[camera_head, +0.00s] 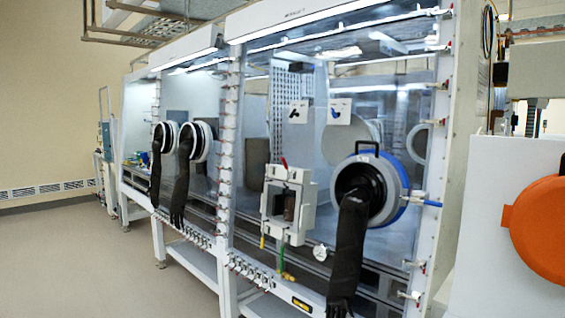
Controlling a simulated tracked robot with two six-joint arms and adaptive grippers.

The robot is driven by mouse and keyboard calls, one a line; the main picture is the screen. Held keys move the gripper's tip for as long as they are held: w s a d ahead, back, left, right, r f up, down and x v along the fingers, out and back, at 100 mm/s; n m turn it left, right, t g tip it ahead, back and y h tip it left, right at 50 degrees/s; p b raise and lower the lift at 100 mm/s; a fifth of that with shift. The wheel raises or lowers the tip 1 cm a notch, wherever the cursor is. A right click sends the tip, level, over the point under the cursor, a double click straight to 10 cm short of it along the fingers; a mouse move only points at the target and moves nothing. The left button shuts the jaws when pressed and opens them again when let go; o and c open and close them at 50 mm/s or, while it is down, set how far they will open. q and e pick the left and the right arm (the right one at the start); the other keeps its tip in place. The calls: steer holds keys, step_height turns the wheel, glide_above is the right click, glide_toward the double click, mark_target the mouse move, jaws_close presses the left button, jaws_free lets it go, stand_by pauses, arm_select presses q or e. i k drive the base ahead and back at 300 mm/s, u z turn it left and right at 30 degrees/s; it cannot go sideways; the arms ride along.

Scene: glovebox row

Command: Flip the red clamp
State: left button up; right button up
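A small red handle (284,161) stands up on top of a white box-shaped port (289,205) on the front of the nearest glovebox. It looks tilted slightly to the left. Small red-tipped clamps (440,84) also line the right frame post of the glovebox. I cannot tell which of these is the red clamp. Neither of my grippers is in view.
The glovebox row (232,130) runs from near right to far left. Black gloves (350,245) hang from round ports, one with a blue ring (393,206). A white panel with an orange disc (542,230) fills the right edge. The floor (75,265) at left is clear.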

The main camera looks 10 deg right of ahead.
mark_target(284, 161)
steer(key=u, duration=0.05)
steer(key=i, duration=1.65)
steer(key=z, duration=0.05)
